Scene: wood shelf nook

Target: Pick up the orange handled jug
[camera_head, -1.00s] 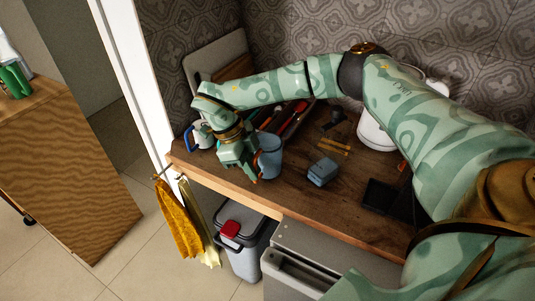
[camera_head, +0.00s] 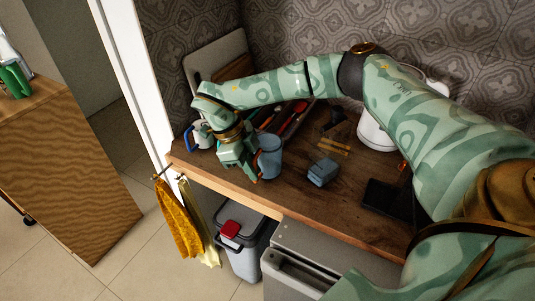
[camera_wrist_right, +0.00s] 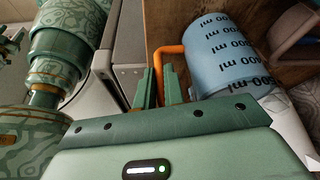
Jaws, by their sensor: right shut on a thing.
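The jug (camera_head: 270,158) is light blue and stands upright on the wooden counter. The right wrist view shows the jug (camera_wrist_right: 228,55) with dark ml markings and an orange handle (camera_wrist_right: 168,50) on its left side. My right gripper (camera_head: 249,174) is at the jug's left side in the head view. In the right wrist view its two fingers (camera_wrist_right: 159,80) are shut on the orange handle. In the head view the gripper hides most of the handle.
A white mug with a blue handle (camera_head: 201,135) stands left of my right gripper. A blue-grey block (camera_head: 322,172) and a black tray (camera_head: 387,198) lie to the right. Red-handled tools (camera_head: 290,122) lie behind. The counter's front edge (camera_head: 300,219) is close.

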